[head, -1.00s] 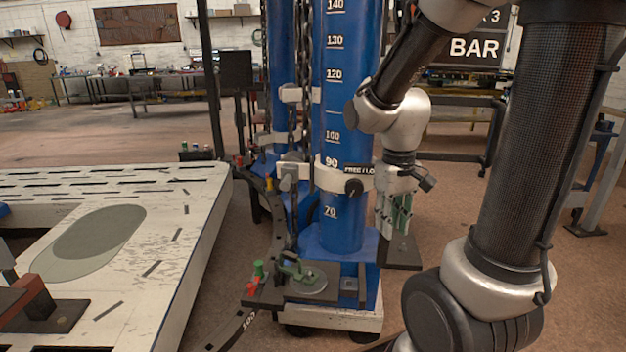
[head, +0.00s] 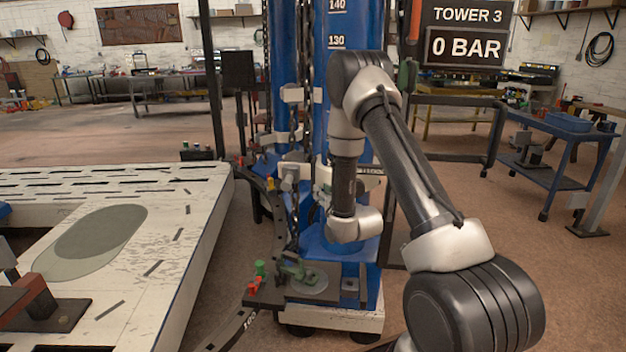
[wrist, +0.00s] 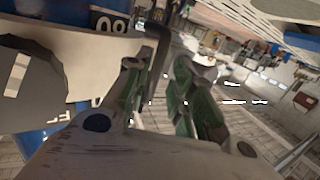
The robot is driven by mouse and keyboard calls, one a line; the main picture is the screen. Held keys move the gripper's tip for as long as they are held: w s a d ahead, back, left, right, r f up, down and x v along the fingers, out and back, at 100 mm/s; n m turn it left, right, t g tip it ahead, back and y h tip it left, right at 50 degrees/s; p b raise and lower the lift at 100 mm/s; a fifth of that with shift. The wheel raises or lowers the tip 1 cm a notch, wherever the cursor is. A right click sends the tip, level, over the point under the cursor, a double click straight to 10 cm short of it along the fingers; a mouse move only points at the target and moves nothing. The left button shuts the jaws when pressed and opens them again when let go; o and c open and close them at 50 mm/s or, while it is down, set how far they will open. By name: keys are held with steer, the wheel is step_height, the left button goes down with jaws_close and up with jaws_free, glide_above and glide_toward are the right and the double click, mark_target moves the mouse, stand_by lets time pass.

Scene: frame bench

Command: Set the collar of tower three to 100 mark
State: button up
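The blue tower (head: 345,20) stands mid-view with white marks; 140 and 130 are readable, and my arm hides the lower ones. Its pale collar (head: 371,171) shows at the right of my arm, low on the tower. In the wrist view the collar (wrist: 105,50) lies at the left, with an upside-down 80 on the blue above it. A dark knob with a pale stripe (wrist: 35,95) sits at far left. My gripper (wrist: 172,85) has its green-padded fingers apart beside the collar. A dark bent bar (wrist: 160,42) shows near the fingertips; I cannot tell if they touch it.
A sign (head: 463,47) reads TOWER 3, 0 BAR. A white slotted bench (head: 190,200) fills the left. A green-handled fitting (head: 298,272) sits on the tower base. A chain (head: 305,80) hangs beside the tower. A blue cart (head: 560,140) stands right.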

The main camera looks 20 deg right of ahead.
mark_target(314, 179)
steer(key=shift+t, duration=0.5)
steer(key=w, duration=0.2)
steer(key=w+r, duration=0.1)
steer(key=w, duration=0.2)
steer(key=w+r, duration=0.1)
steer(key=w, duration=0.2)
steer(key=shift+a+r, duration=0.15)
steer(key=shift+a, duration=0.25)
jaws_close()
